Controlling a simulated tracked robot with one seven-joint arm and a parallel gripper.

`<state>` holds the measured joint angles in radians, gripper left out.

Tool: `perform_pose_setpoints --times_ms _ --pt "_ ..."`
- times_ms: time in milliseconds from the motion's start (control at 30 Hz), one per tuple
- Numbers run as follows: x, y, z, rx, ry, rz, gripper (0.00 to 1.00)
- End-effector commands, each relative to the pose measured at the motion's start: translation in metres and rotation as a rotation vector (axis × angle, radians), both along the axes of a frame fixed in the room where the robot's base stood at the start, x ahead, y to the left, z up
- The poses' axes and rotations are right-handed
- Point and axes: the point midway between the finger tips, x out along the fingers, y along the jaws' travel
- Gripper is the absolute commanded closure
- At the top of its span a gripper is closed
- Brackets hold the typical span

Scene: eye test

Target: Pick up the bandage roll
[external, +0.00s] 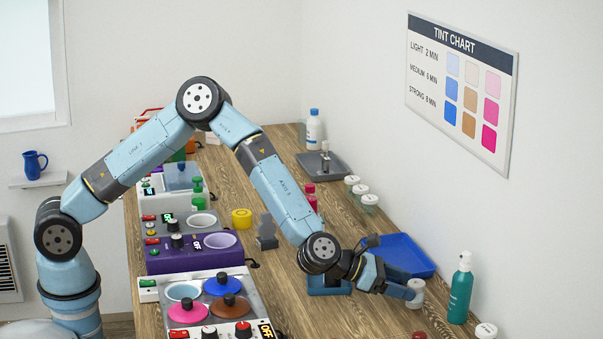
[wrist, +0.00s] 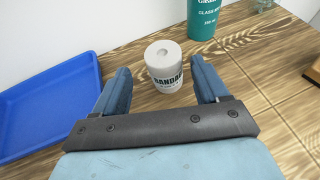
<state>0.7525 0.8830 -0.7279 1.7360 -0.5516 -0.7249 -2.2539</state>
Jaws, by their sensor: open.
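The bandage roll (wrist: 164,68) is a white cylinder with dark lettering and a hole in its top. It stands upright on the wooden table in the wrist view. In the external view the bandage roll (external: 415,293) shows at the tip of my gripper, partly hidden by it. My gripper (wrist: 162,80) is open, with one blue finger to the left of the roll and one to the right. The roll is between the fingertips or just beyond them; I cannot tell exactly. A gap shows on both sides.
A blue tray (external: 403,254) lies behind my gripper and to the left in the wrist view (wrist: 45,105). A teal bottle (external: 460,290) stands close to the roll, on its far side in the wrist view (wrist: 203,18). Several lidded jars (external: 370,203) stand along the wall.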

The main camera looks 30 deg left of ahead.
Motion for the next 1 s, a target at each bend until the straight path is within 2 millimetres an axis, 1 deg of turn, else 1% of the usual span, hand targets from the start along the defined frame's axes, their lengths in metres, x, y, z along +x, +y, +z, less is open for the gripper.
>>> perform_pose_setpoints --times_ms 167,400,500,633,833,867,1000 --pt "0.002 -0.008 -0.003 0.0 0.001 -0.002 0.26" --pt "0.012 -0.035 -0.016 0.0 0.0 -0.001 0.26" --pt "0.016 -0.043 -0.02 0.0 0.001 0.0 0.26" --pt "0.02 -0.048 -0.022 0.0 0.0 0.0 0.26" --pt "0.02 -0.048 -0.022 0.0 0.0 0.0 0.26" --pt "0.02 -0.048 -0.022 0.0 0.0 -0.001 0.28" --pt "0.02 -0.048 -0.022 0.0 0.0 -0.001 0.42"
